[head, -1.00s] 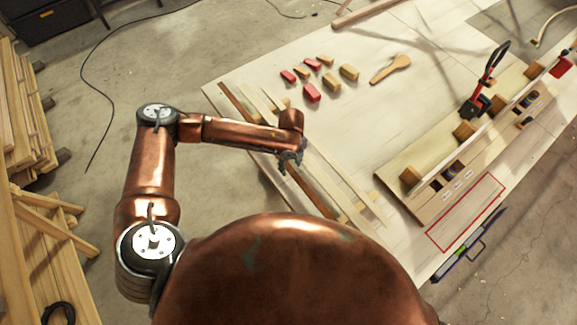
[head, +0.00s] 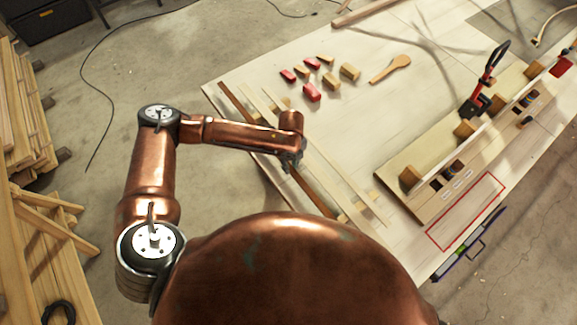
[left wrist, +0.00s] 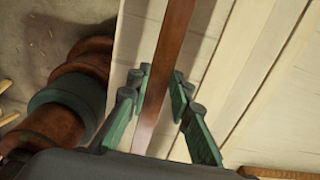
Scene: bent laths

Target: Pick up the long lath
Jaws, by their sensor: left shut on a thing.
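A long dark brown lath (head: 310,192) lies along the near left side of the pale table, running from upper left to lower right. My left gripper (head: 291,161) is down at about the middle of it. My right gripper is not in view.
Pale laths (head: 345,178) lie close beside the brown one. Red and tan blocks (head: 312,92) and a wooden spoon-shaped piece (head: 390,68) lie farther back. A board with wooden blocks (head: 408,178) and a black-and-red clamp (head: 478,100) stands at right. The table middle is clear.

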